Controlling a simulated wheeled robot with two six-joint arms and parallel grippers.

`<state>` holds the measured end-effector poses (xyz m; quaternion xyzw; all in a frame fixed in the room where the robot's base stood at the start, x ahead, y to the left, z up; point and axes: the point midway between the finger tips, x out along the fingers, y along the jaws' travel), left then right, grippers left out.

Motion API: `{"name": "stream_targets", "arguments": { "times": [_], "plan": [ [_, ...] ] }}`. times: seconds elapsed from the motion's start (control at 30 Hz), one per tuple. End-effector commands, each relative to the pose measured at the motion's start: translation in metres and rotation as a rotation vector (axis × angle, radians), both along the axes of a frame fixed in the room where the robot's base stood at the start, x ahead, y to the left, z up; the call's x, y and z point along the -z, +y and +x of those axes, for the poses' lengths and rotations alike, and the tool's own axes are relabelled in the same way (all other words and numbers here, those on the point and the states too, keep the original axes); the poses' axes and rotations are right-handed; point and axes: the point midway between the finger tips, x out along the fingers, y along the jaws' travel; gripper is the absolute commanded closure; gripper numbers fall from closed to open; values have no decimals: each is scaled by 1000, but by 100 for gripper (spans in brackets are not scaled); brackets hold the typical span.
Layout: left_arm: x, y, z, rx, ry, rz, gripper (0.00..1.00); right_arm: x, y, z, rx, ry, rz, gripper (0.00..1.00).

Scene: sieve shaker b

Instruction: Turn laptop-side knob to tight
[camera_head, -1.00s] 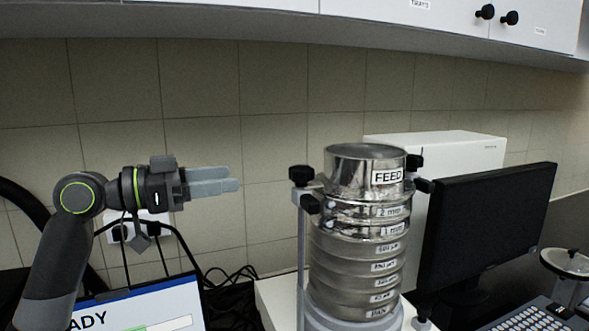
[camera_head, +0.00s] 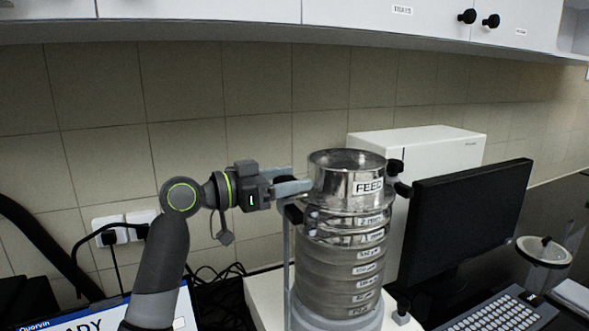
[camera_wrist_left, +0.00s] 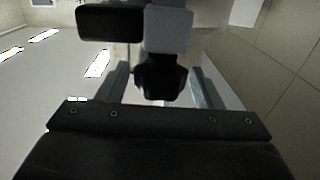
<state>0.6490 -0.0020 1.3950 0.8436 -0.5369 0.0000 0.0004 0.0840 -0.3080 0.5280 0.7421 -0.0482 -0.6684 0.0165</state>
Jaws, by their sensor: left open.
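The sieve stack (camera_head: 345,240) stands upright, with a metal pan labelled FEED (camera_head: 346,182) on top. The laptop-side knob (camera_head: 283,178) is black and sits at the upper left of the stack, partly hidden behind my left gripper. My left gripper (camera_head: 292,187) reaches it from the left, with its fingers beside the knob. In the left wrist view the black knob (camera_wrist_left: 160,80) lies between the two open fingers, with a gap on each side. A black clamp piece (camera_head: 293,213) shows just below the gripper. My right gripper is not in view.
The laptop (camera_head: 60,322) is at the lower left, partly behind my left arm. Another black knob (camera_head: 395,166) is on the stack's right side. A monitor (camera_head: 465,225) and keyboard (camera_head: 500,312) stand to the right, and a white box (camera_head: 430,143) behind.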

Motion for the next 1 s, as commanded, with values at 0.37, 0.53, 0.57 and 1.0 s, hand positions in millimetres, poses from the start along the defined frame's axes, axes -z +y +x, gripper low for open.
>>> {"name": "stream_targets", "arguments": {
  "times": [0.37, 0.53, 0.57, 1.0],
  "plan": [
    [1, -14, 6, 0, 0, 1, 40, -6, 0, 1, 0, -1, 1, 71],
    [0, -14, 6, 0, 0, 1, 48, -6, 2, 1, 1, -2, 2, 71],
    [0, -14, 6, 0, 0, 1, 52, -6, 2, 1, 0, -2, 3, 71],
    [3, -14, 6, 13, -2, 3, 85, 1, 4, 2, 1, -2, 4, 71]
  ]
}}
